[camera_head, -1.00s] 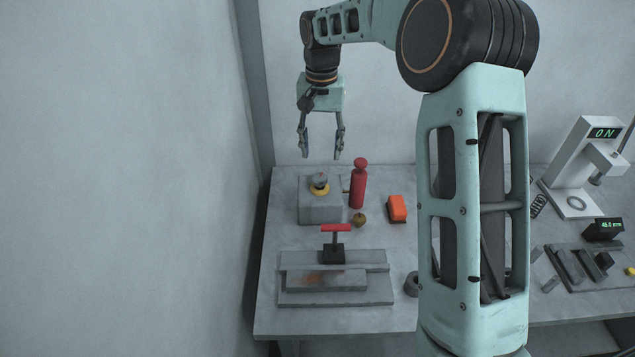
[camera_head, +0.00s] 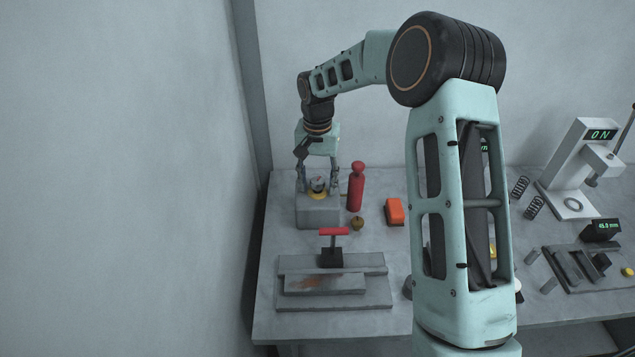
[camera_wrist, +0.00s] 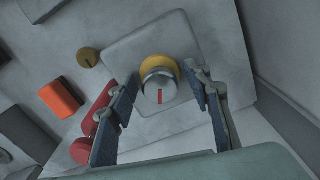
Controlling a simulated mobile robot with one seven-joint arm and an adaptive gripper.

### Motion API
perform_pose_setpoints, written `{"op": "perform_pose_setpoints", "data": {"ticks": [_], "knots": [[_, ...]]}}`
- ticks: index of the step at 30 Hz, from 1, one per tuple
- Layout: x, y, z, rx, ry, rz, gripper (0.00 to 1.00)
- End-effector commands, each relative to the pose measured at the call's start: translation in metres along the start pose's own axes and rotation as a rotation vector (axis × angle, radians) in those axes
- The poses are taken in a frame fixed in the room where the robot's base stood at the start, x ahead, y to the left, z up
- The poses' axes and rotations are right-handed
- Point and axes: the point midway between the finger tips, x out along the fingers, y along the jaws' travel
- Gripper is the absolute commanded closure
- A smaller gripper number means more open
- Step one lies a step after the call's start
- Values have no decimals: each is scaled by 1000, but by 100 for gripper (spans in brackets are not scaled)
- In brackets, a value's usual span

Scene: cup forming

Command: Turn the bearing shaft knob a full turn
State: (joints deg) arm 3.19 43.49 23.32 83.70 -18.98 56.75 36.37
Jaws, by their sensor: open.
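The bearing shaft knob (camera_head: 317,184) is a small grey round knob with a yellow collar on top of a grey block (camera_head: 318,213) at the back left of the table. In the wrist view the knob (camera_wrist: 160,88) shows a red mark on its top, pointing toward the bottom of the picture. My gripper (camera_head: 317,188) is lowered over the block, pointing down. Its fingers, seen in the wrist view (camera_wrist: 165,92), stand open on both sides of the knob, with a gap visible on each side.
A red bottle-like cylinder (camera_head: 356,188) stands close to the right of the block. A small brass knob (camera_head: 358,223) and an orange block (camera_head: 394,211) lie further right. A fixture with a red T-handle (camera_head: 333,232) stands in front. The wall is close on the left.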

Motion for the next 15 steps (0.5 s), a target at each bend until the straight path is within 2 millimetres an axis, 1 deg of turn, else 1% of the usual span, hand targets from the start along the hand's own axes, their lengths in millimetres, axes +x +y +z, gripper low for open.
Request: {"op": "perform_pose_setpoints", "data": {"ticks": [6, 15], "knots": [[0, 0, 0, 0, 0, 0, 56], [0, 0, 0, -1, 1, 0, 89]]}}
